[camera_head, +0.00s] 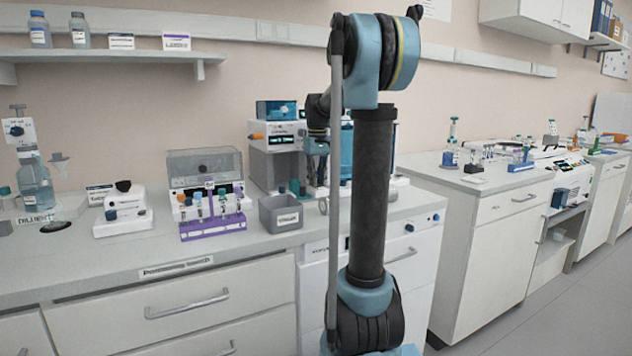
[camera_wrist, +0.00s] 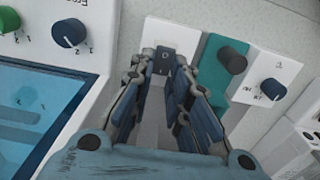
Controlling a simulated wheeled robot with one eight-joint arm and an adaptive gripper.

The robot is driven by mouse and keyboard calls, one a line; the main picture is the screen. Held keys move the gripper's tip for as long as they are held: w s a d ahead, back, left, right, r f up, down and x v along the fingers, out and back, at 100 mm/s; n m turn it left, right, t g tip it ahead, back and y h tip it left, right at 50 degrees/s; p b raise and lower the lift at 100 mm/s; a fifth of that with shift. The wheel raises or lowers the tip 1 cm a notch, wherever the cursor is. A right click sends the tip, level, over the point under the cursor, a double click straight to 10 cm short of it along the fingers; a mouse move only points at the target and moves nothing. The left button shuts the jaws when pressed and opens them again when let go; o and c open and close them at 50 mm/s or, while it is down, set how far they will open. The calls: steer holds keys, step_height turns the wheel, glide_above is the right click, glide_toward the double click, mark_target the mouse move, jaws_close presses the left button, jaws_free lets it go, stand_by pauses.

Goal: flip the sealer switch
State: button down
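My gripper (camera_wrist: 164,60) shows in the wrist view with a gap between its two fingers. A small dark block with a pale mark (camera_wrist: 163,57), on a white surface, shows between the fingertips; I cannot tell whether they touch it. To the right are a teal block with a black knob (camera_wrist: 232,60) and a white panel with a dark blue knob (camera_wrist: 272,89), with small lettering beside it. No readable label says which part is the sealer switch.
In the wrist view a device with a blue screen (camera_wrist: 45,105), a blue knob (camera_wrist: 68,33) and a green knob (camera_wrist: 8,20) stands close left. In the head view a grey bin (camera_head: 281,213) and a purple tube rack (camera_head: 212,226) stand on the bench left of my arm.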

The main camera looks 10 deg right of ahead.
mark_target(319, 185)
steer(key=shift+s+d+t, duration=0.1)
steer(key=shift+s+t, duration=0.1)
steer(key=shift+t, duration=0.4)
steer(key=c, duration=1.5)
jaws_free()
steer(key=r, duration=0.8)
steer(key=s+r, duration=0.1)
steer(key=r, duration=0.3)
steer(key=shift+d, duration=0.2)
